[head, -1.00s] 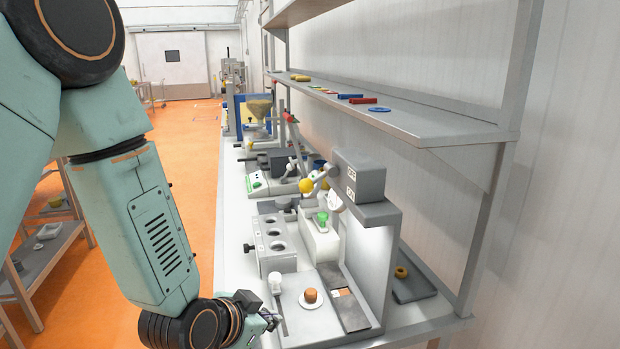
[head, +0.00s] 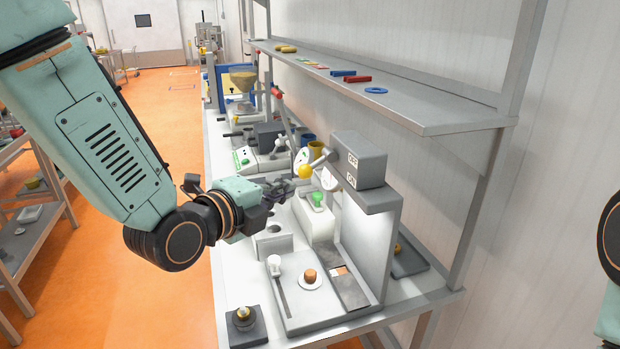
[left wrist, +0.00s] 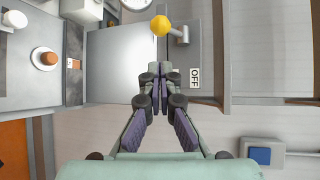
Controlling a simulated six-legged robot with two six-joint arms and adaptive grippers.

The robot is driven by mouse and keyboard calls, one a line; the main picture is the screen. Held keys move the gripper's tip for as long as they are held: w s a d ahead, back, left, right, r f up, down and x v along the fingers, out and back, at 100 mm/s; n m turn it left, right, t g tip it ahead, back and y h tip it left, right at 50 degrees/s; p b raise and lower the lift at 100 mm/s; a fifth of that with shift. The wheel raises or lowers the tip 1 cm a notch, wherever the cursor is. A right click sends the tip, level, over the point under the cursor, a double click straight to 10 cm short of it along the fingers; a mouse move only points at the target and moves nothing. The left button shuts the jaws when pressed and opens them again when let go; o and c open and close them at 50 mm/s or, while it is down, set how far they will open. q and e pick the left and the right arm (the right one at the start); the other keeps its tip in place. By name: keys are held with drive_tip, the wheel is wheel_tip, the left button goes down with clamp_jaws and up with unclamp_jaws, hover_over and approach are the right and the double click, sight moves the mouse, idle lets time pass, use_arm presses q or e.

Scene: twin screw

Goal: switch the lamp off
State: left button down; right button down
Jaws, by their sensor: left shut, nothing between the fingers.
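The lamp (head: 357,160) is a grey box on an upright stand, with an OFF label above an ON label. The stand under its hood looks brightly lit. A lever with a yellow ball knob (head: 305,171) sticks out from the box's left side. The left wrist view shows the yellow knob (left wrist: 160,25) at the top and the OFF label (left wrist: 194,77) below right of it. My left gripper (head: 284,188) is shut and empty, just left of and below the knob in the head view. In the left wrist view its fingertips (left wrist: 161,68) appear apart from the knob.
A shelf (head: 420,112) overhangs behind the lamp. Below it stand a tray (head: 330,318) with an orange piece (head: 310,275) on a white disc and a white slider knob (head: 274,262). A white block with a green handle (head: 317,199) stands near my gripper.

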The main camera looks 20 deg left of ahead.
sight(315, 164)
use_arm(q)
drive_tip(key=shift+d, duration=0.15)
use_arm(e)
drive_tip(key=shift+d, duration=0.15)
